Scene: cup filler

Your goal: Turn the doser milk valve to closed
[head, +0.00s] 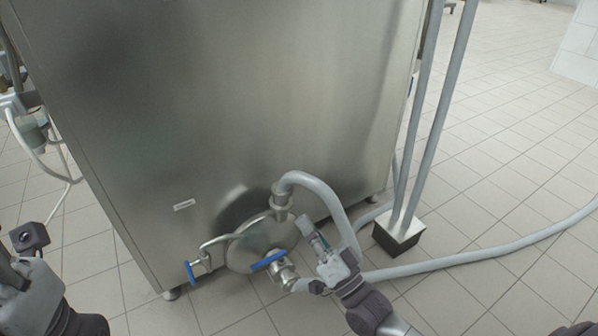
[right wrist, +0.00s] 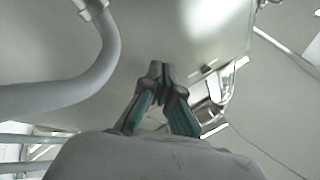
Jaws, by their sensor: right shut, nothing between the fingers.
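Two valves with blue handles sit low on the front of the steel doser tank. One blue handle (head: 268,261) lies slantwise on the bottom outlet, where the grey hose begins. The other, smaller blue handle (head: 190,272) points downward on a thin bent pipe to the left. No label tells which is the milk valve. My right gripper (head: 306,226) is shut and empty, just right of the outlet valve and apart from it. In the right wrist view, its closed fingers (right wrist: 160,70) point at the tank, with a metal valve (right wrist: 212,108) to their right. My left gripper's fingers are out of frame.
The steel tank (head: 230,90) fills the middle. A thick grey hose (head: 335,205) loops close behind my right gripper; a hose (head: 470,257) runs right across the tiled floor.

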